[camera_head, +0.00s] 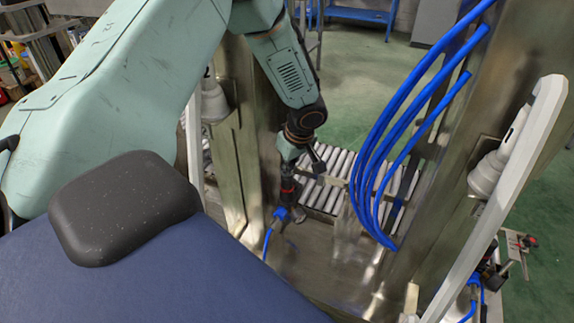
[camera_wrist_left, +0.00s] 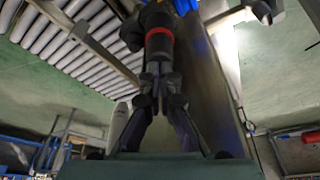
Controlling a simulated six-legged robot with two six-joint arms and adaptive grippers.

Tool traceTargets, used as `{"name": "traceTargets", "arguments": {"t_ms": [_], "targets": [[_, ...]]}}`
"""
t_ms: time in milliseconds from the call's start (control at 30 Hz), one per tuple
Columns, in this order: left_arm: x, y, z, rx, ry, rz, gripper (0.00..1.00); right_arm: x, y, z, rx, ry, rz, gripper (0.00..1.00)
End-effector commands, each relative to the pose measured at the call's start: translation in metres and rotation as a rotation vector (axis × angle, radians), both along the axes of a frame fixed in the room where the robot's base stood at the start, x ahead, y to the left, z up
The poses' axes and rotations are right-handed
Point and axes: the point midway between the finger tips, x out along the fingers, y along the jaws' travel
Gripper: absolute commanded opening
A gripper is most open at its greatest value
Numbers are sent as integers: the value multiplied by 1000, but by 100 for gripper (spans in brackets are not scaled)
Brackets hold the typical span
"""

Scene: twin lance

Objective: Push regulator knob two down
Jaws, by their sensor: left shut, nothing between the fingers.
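A dark regulator with a red ring (camera_head: 288,190) and a blue fitting below it stands by the steel frame, low in the middle of the head view. In the left wrist view its black knob (camera_wrist_left: 159,47) is directly ahead of my left gripper (camera_wrist_left: 158,75). The fingers are together with nothing between them, and the tips are at the knob's end; I cannot tell whether they touch. In the head view my left gripper (camera_head: 295,170) is above the regulator and partly hides it. A second dark regulator (camera_head: 490,272) is at the lower right. My right gripper is not visible.
Blue hoses (camera_head: 385,140) arc down to the steel frame at the right. A roller conveyor (camera_head: 325,180) lies behind the regulator. White conical parts (camera_head: 487,177) sit on the frame posts. Green floor (camera_head: 355,75) is open behind.

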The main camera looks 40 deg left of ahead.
Motion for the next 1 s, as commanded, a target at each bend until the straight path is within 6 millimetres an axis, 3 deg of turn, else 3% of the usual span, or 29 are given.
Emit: {"name": "traceTargets", "arguments": {"t_ms": [467, 1000], "targets": [[0, 0, -5, 0, 0, 0, 0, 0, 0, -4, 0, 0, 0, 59], [0, 0, 30, 0, -1, 1, 0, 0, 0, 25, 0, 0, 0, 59]]}}
